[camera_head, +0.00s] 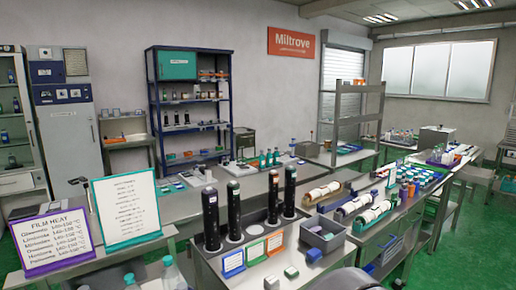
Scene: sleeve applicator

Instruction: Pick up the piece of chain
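I cannot pick out a piece of chain with certainty in the head view. My gripper is not in view. A grey rounded shape at the bottom edge may be part of my arm.
Several tall black cylinders (211,220) stand in a dark tray on the front table, behind coloured cards (233,262). A grey bin (322,236) and white rolls (372,215) are to the right. Framed signs (125,208) and bottles (172,274) stand at left.

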